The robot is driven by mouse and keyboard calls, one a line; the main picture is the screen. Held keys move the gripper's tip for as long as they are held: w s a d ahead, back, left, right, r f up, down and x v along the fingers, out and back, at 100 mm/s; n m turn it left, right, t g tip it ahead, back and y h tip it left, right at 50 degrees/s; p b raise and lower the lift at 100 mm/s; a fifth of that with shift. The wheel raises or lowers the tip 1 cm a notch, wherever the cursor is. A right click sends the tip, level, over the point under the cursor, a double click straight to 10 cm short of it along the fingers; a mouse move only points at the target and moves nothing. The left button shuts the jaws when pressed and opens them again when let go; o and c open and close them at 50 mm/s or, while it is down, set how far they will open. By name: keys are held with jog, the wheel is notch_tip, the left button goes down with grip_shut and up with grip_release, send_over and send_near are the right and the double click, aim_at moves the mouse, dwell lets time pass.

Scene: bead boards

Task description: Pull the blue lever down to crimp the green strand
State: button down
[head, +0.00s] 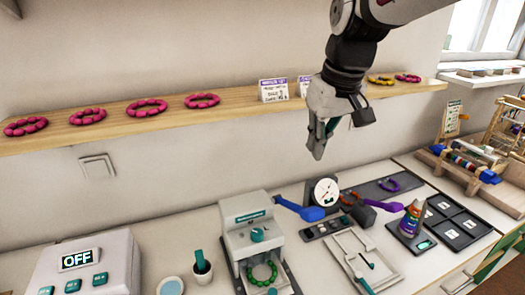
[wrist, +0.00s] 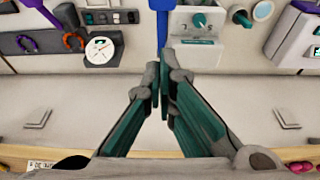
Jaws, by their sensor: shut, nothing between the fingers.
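A white press (head: 250,225) with a teal knob stands on the counter; its top shows in the wrist view (wrist: 180,25). The green strand (head: 262,274) lies in a ring at the press's base. The blue lever (head: 302,210) sticks out at the press's right side, its paddle end slanting down to the right. In the wrist view the lever (wrist: 163,25) is a blue bar just beyond my fingertips. My gripper (head: 318,152) is shut and empty, well above the counter in front of the shelf, apart from the lever. The strand cannot be made out in the wrist view.
A dial gauge (head: 323,191) stands right of the lever. A wooden shelf (head: 240,108) with bracelets runs along the wall. A white box (head: 85,268) reads OFF.

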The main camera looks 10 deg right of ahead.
jog(key=x, duration=0.9)
jog(key=shift+s+f, duration=0.1)
jog(key=shift+f, duration=0.05)
jog(key=shift+s+d+f+p, duration=0.1)
jog(key=shift+s+f, duration=0.2)
jog(key=shift+f, duration=0.3)
jog(key=shift+s+f+p, duration=0.1)
jog(key=shift+s+f, duration=0.2)
jog(key=shift+f, duration=0.35)
jog(key=shift+s+d+f+p, duration=0.1)
jog(key=shift+s+f, duration=0.2)
jog(key=shift+f, duration=0.3)
jog(key=shift+f+b, duration=0.15)
jog(key=shift+b, duration=0.2)
